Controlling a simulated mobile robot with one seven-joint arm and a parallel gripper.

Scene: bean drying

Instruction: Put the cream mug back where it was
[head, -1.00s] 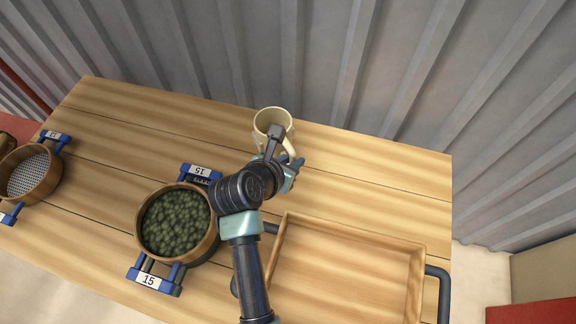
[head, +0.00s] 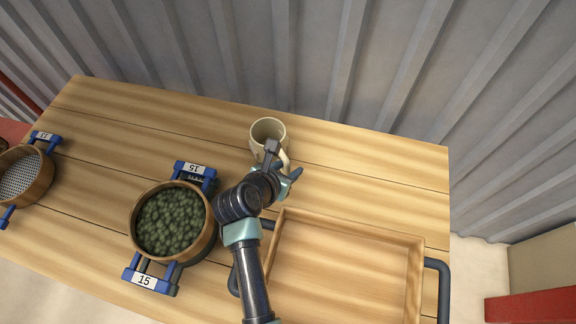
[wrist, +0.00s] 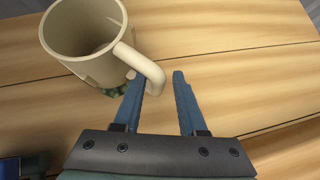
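The cream mug (head: 254,133) is upright near the back edge of the table, its handle toward my gripper. In the wrist view the mug (wrist: 75,45) fills the upper left, and its handle reaches between my fingertips. My gripper (wrist: 160,80) is open, with a visible gap between the handle and the right finger. In the head view my gripper (head: 285,172) is just in front of the mug and partly hides its handle. The mug appears to be on or very near the table; its base is mostly hidden. A small dark green patch (wrist: 117,91) shows beside its base.
A round sieve of green beans (head: 172,222) with blue handles marked 15 sits left of my arm. An empty mesh sieve (head: 20,175) is at the far left. A shallow wooden tray (head: 345,265) lies to the right. The table's back right is clear, before a corrugated wall.

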